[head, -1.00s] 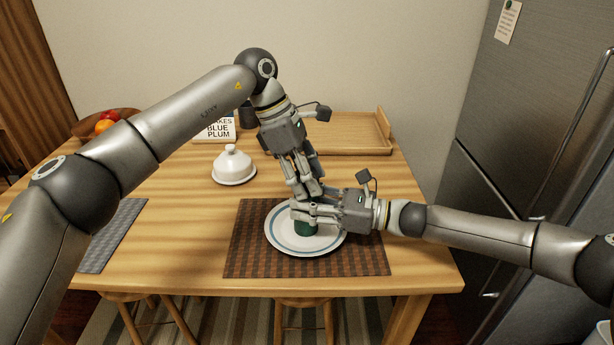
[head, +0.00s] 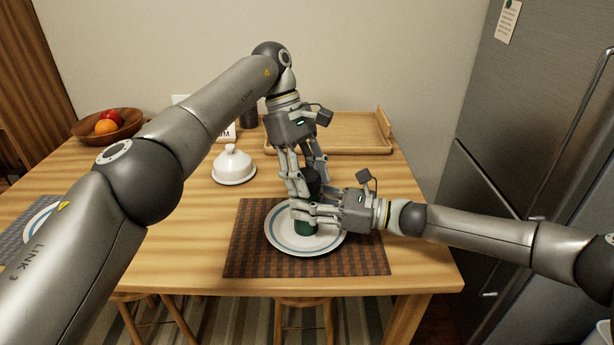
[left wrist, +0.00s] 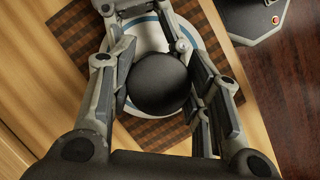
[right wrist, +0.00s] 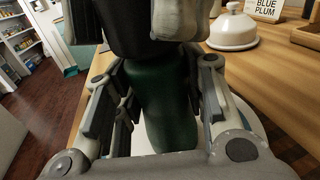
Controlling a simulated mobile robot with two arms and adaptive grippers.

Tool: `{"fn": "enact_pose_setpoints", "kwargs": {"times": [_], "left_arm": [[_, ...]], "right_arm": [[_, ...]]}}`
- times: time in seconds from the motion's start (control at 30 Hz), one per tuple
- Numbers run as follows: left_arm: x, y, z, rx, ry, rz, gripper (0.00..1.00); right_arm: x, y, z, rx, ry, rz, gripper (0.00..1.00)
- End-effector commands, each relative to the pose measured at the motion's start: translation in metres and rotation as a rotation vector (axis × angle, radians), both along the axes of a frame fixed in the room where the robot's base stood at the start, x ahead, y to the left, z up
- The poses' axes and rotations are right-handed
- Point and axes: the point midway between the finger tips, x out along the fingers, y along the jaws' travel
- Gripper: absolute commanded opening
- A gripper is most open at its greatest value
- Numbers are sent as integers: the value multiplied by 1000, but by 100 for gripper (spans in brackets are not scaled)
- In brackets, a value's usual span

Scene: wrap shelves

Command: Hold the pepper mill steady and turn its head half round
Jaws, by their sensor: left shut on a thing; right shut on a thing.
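The pepper mill stands upright on a white plate with a blue ring (head: 280,243). Its green body (head: 306,229) shows below my right gripper, and its dark round head (head: 312,181) shows above. My left gripper (head: 309,190) comes down from above and is shut on the head; the left wrist view shows the head (left wrist: 160,83) between its fingers. My right gripper (head: 303,212) comes in level from the right and is shut on the body. The right wrist view shows the green body (right wrist: 165,105) between its fingers, with the dark head above it.
The plate rests on a brown checked placemat (head: 355,264). A white lidded dish (head: 234,168) stands behind to the left, a wooden tray (head: 350,145) at the back, and a fruit bowl (head: 100,130) at the far left. A fridge (head: 540,130) stands right of the table.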

Motion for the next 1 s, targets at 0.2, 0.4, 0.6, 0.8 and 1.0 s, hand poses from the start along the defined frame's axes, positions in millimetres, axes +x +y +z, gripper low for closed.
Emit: {"fn": "enact_pose_setpoints", "kwargs": {"times": [0.2, 0.4, 0.6, 0.8, 1.0], "left_arm": [[2, 3, 0, 4, -3, -2, 20], [2, 3, 0, 3, -4, -2, 20], [1, 2, 0, 3, -3, -2, 65], [1, 1, 0, 2, -1, -4, 66], [1, 1, 0, 0, -1, 1, 66]], "right_arm": [[-1, 0, -1, 0, 2, 2, 9], [-1, 0, -1, 0, 2, 3, 9], [-1, 0, -1, 0, 2, 2, 9], [-1, 0, -1, 0, 2, 2, 9], [-1, 0, -1, 0, 2, 1, 9]]}}
